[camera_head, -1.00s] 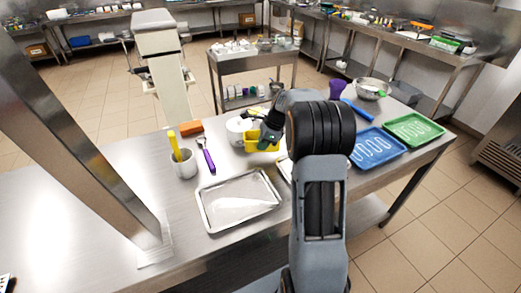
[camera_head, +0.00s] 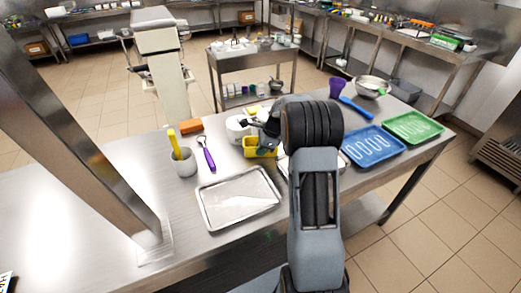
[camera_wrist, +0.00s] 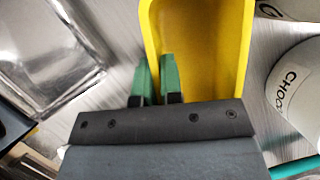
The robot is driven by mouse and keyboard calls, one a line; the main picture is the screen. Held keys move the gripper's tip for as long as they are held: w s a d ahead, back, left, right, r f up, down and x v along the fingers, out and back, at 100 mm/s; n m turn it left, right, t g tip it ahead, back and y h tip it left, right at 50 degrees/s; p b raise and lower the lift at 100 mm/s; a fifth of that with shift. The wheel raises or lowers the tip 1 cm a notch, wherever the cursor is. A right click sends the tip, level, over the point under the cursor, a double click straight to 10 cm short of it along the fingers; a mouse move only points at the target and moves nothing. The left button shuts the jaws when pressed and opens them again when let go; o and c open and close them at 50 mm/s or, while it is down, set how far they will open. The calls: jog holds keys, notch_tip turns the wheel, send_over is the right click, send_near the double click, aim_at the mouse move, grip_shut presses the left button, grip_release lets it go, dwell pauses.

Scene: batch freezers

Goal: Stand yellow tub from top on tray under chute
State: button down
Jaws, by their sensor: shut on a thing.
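The yellow tub (camera_head: 257,149) is at the middle of the steel counter in the head view, with its open top up. My gripper (camera_wrist: 156,68) has green fingertips and is shut on the tub's side wall, one finger inside and one outside. The tub's inside also shows in the wrist view (camera_wrist: 205,45). My arm hides part of it in the head view, and I cannot tell whether its base touches the counter. A shallow metal tray (camera_head: 206,213) lies empty at the near left of the tub; its corner shows in the wrist view (camera_wrist: 95,92). I cannot make out a chute.
A white tub (camera_head: 236,127) stands close behind the yellow one. A cup with a yellow tool (camera_head: 183,163), a purple-handled scoop (camera_head: 209,162) and an orange block (camera_head: 190,125) are left. Blue (camera_head: 375,146) and green (camera_head: 414,128) trays lie right. A slanted metal post (camera_head: 85,135) rises left.

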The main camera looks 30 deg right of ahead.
jog(key=c, duration=1.3)
grip_release()
